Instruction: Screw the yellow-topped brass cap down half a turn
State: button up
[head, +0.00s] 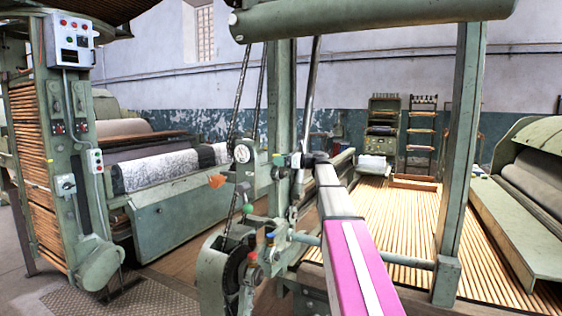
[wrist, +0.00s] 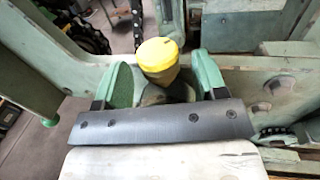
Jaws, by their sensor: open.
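The yellow-topped brass cap (wrist: 159,54) stands out from the green frame in the wrist view, its round yellow top bright and a short brass part below it. My gripper (wrist: 163,62) is open, with one green finger to the left of the cap and one to the right. The cap sits between the fingers, with gaps showing at its sides. The lower part of the cap and its seat are hard to make out behind the gripper's dark bar. In the head view my gripper (head: 307,159) is at the green machine post, and I cannot make out the cap there.
A green upright (head: 458,160) stands to the right. A slatted wooden bed (head: 400,215) lies behind.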

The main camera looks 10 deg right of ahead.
jog(key=c, duration=0.9)
jog(key=shift+s+m+t, duration=0.2)
jog(key=shift+m+t, duration=0.1)
jog(key=shift+t, duration=0.2)
jog(key=shift+s+a+m+t+h, duration=0.15)
jog(key=shift+s+m+t+h, duration=0.05)
jog(key=shift+m+t+h, duration=0.8)
jog(key=shift+s+a+m+t+h, duration=0.1)
jog(key=shift+a+m+t+h, duration=0.1)
jog(key=shift+m+t+h, duration=1.7)
jog(key=shift+h, duration=0.3)
jog(key=o, duration=0.9)
